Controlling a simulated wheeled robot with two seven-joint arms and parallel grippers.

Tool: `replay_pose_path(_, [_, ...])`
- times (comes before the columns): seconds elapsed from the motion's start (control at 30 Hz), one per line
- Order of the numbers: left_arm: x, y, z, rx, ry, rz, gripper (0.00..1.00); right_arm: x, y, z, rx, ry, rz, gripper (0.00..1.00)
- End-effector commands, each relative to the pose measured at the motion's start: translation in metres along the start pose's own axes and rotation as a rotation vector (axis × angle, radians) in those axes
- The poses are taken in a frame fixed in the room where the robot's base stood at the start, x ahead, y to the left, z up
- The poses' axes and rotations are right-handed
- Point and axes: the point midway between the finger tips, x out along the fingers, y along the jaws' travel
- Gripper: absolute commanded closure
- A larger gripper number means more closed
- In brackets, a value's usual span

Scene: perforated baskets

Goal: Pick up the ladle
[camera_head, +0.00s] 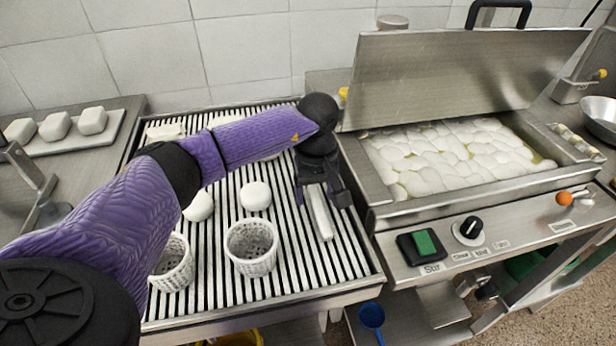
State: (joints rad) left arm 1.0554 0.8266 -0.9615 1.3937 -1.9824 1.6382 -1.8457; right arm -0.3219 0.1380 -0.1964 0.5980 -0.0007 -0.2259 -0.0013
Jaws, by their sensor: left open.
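My left arm reaches in from the left across a slatted metal rack. My left gripper (322,198) points down over the right part of the rack, its fingers apart. A long pale bar-like piece (320,218) lies on the slats between and below the fingertips; I cannot tell whether they touch it. A blue ladle-like scoop (372,316) shows at the bottom, below the level of the rack and well apart from the gripper. Its lower end is cut off or hard to see. My right gripper is not in view.
Two white perforated baskets stand on the rack (345,284), one in the middle (252,248) and one (172,264) partly behind my arm. White rounded pieces (256,196) lie nearby. A steel vat (380,200) with a raised lid (450,80) borders the rack on the right.

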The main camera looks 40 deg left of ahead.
Motion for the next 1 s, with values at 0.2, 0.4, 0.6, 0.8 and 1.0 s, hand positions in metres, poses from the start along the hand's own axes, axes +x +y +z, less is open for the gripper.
replay_pose_path(0.2, [-0.002, 0.0, 0.0, 0.0, 0.001, 0.002, 0.48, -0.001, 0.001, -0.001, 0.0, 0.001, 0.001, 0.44])
replay_pose_path(0.4, [-0.002, 0.0, 0.0, 0.0, 0.0, 0.002, 0.91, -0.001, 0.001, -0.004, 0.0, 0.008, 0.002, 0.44])
replay_pose_path(0.6, [-0.003, 0.001, 0.0, 0.0, 0.0, 0.003, 1.0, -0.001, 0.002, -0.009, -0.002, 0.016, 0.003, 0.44])
replay_pose_path(0.8, [-0.008, 0.001, 0.0, 0.0, 0.001, 0.004, 1.0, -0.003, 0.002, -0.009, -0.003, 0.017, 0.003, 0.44])
replay_pose_path(1.0, [-0.061, 0.001, -0.001, 0.001, 0.005, 0.008, 1.0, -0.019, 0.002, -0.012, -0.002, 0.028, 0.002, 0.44])
